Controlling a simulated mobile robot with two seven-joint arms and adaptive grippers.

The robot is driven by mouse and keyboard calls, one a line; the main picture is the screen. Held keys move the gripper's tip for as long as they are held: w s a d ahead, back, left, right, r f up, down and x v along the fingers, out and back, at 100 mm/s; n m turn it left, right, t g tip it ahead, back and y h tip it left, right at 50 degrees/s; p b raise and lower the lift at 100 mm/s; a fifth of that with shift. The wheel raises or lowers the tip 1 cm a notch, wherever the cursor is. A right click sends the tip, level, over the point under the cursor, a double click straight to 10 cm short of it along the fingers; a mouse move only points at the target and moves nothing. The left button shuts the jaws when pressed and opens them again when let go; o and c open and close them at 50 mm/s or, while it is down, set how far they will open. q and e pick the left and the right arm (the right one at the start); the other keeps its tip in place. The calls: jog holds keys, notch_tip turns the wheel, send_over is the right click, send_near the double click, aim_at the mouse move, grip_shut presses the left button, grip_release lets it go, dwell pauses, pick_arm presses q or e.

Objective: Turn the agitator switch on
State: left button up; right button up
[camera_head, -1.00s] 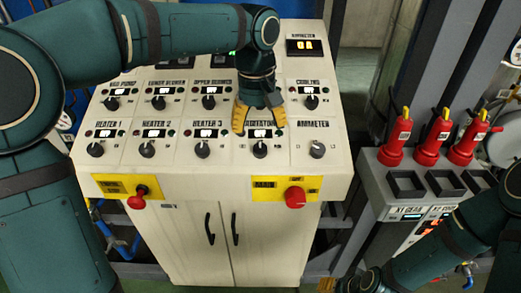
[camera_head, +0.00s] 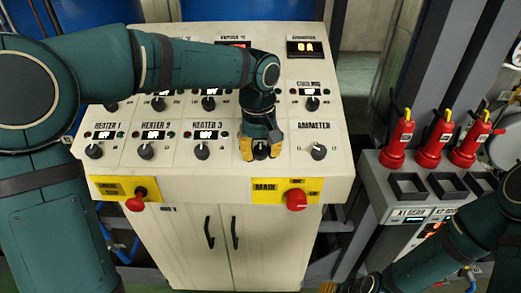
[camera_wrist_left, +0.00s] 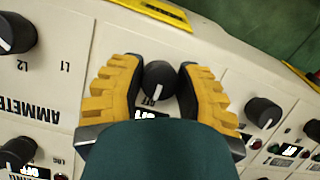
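The agitator switch is a black round knob (camera_wrist_left: 160,80) on the sloped white control panel (camera_head: 230,178). In the wrist view its white pointer line faces the OFF mark, and the small display below it is partly covered by my gripper. My left gripper (camera_head: 260,150) is low over the panel, with its yellow fingers on either side of the knob. In the wrist view the left gripper (camera_wrist_left: 160,90) is open around the knob, with narrow gaps seeming to show. In the head view the gripper hides the agitator label. My right gripper is barely visible at the bottom edge.
The ammeter knob (camera_head: 319,151) and heater 3 knob (camera_head: 203,151) flank the agitator switch. A red main switch (camera_head: 296,200) on a yellow plate is just below.

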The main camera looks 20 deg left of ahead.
pick_arm(q)
grip_shut()
jog(key=m+y+p, duration=0.1)
jog(key=m, duration=0.1)
jog(key=shift+m+p, duration=0.3)
jog(key=shift+p, duration=0.1)
jog(key=m+y+p, duration=0.1)
jog(key=m, duration=0.1)
jog(key=shift+m, duration=0.3)
jog(key=m+y+p, duration=0.1)
jog(key=m, duration=0.2)
jog(key=shift+s, duration=0.1)
jog(key=shift+f+m+y, duration=0.1)
jog(key=shift+m+y, duration=0.5)
jog(key=shift+m, duration=0.8)
